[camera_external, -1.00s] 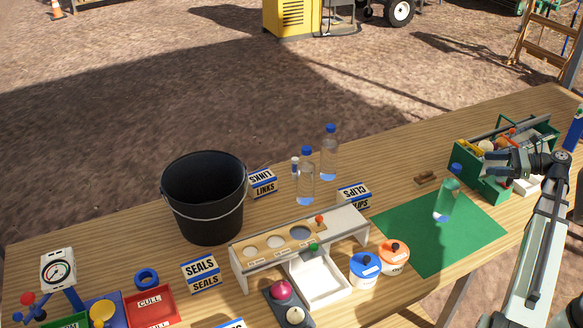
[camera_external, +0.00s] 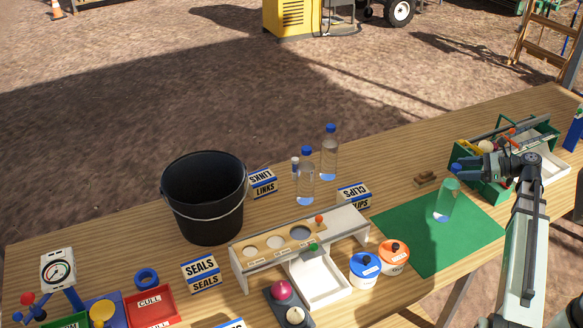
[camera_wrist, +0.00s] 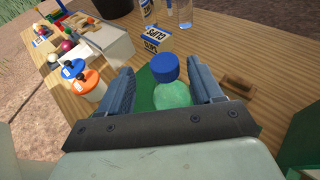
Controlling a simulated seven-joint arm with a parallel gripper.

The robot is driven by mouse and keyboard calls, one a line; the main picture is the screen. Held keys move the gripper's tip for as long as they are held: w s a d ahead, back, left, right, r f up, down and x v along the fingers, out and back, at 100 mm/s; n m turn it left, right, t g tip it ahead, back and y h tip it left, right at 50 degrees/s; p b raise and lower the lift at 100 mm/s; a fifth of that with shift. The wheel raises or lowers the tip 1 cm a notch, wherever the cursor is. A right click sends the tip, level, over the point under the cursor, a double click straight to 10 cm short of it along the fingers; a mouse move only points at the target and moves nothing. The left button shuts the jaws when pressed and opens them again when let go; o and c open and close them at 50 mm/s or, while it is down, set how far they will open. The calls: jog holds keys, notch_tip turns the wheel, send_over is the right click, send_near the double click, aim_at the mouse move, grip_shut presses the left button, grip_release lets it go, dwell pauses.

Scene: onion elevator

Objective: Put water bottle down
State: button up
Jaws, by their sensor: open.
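A clear water bottle (camera_external: 446,203) with a blue cap stands upright on the green mat (camera_external: 420,247) in the external view. My gripper (camera_external: 468,171) is open at the height of its cap. In the wrist view the bottle (camera_wrist: 170,93) shows its blue cap between the two fingers of my gripper (camera_wrist: 168,88), with a gap on either side. The lower part of the bottle is hidden there by the gripper body. Two more clear bottles with blue caps, one nearer (camera_external: 306,180) and one farther (camera_external: 329,155), stand upright near the table's back edge.
A green toolbox (camera_external: 487,187) stands right of the mat, close behind my gripper. A black bucket (camera_external: 205,200) is farther left. The mat's front is clear.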

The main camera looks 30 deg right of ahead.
aim_at(452, 168)
jog(key=shift+w+d+x, duration=0.1)
jog(key=shift+d+x, duration=0.05)
jog(key=shift+x, duration=1.1)
jog(key=shift+w+d+x, duration=0.1)
jog(key=shift+w+x, duration=0.05)
jog(key=shift+x, duration=1.15)
jog(key=shift+s+f, duration=0.1)
jog(key=shift+c, duration=0.2)
grip_shut()
